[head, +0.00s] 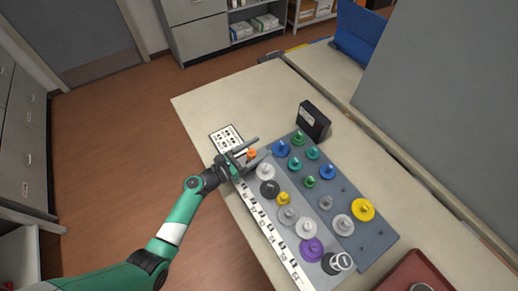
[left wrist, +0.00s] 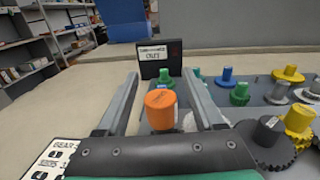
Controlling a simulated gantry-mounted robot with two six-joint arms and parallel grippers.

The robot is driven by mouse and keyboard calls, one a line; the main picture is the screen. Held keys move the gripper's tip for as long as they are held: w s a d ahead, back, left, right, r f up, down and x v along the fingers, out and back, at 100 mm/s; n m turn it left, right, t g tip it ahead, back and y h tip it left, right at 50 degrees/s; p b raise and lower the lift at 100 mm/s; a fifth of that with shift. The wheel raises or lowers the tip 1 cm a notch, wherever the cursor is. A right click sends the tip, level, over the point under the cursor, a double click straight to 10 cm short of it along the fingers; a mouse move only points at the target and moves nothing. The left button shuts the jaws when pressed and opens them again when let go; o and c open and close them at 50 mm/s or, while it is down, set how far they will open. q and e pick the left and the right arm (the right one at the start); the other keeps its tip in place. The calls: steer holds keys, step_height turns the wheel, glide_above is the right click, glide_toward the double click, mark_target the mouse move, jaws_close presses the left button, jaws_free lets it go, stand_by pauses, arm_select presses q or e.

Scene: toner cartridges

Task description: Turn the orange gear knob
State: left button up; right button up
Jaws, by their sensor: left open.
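The orange gear knob (head: 251,153) stands at the far left end of the gear board. In the left wrist view the orange knob (left wrist: 159,108) is upright between my two fingers, with a gap on each side. My left gripper (head: 254,148) is open around it, one finger on either side. In the left wrist view the fingers of my left gripper (left wrist: 160,88) reach past the knob. The knob's lower part is hidden behind the gripper body. My right gripper is not in view.
The board (head: 372,247) carries several other gears, including white (head: 265,171), dark grey (head: 270,188) and blue (head: 281,148) ones close by. A black box (head: 313,121) stands behind it. A printed card (head: 227,138) lies at the left. A red tray (head: 396,277) is at the lower right.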

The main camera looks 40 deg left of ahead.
arm_select(q)
steer(key=shift+w, duration=0.3)
steer(key=shift+c, duration=0.2)
jaws_close()
steer(key=shift+n+y, duration=0.3)
steer(key=shift+y, duration=0.2)
